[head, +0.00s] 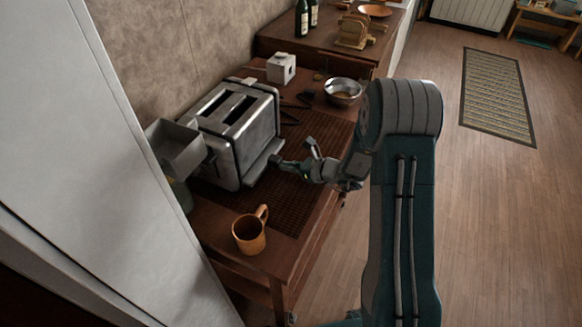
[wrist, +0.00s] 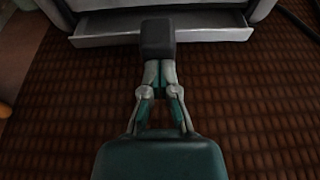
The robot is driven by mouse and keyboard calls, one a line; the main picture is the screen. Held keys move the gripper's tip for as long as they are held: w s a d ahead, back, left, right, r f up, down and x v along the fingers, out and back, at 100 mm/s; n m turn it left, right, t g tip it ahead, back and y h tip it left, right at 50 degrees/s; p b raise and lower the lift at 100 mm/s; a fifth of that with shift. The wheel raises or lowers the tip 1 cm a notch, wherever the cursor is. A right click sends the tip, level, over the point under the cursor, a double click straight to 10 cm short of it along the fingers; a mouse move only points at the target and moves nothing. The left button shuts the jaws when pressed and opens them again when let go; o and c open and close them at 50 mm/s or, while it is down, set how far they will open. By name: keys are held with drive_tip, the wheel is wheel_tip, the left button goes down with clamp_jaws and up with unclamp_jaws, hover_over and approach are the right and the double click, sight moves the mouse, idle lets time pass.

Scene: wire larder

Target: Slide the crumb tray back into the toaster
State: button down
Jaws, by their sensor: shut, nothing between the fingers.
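The silver toaster (head: 232,132) stands on a brown woven mat, with two dark slots on top. Its crumb tray (head: 263,160) sticks out part way from the low right side. In the wrist view the tray (wrist: 215,33) is a pale, shallow drawer with its front edge across the top of the picture. My gripper (head: 280,161) is just in front of the tray, low over the mat. In the wrist view the shut, empty fingertips (wrist: 158,38) overlap the middle of the tray's front edge. I cannot tell whether they touch it.
An orange-brown mug (head: 249,236) stands near the front. A metal bowl (head: 342,92) and a white box (head: 281,68) stand behind. The woven mat (head: 265,205) is clear around my gripper.

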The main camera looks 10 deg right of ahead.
drive_tip(key=shift+w+a, duration=0.8)
drive_tip(key=shift+a, duration=0.3)
drive_tip(key=shift+s+d, duration=0.8)
drive_tip(key=shift+d, duration=0.3)
drive_tip(key=shift+s+d, duration=0.8)
drive_tip(key=shift+d, duration=0.25)
drive_tip(key=shift+s+d, duration=0.8)
drive_tip(key=shift+d, duration=0.3)
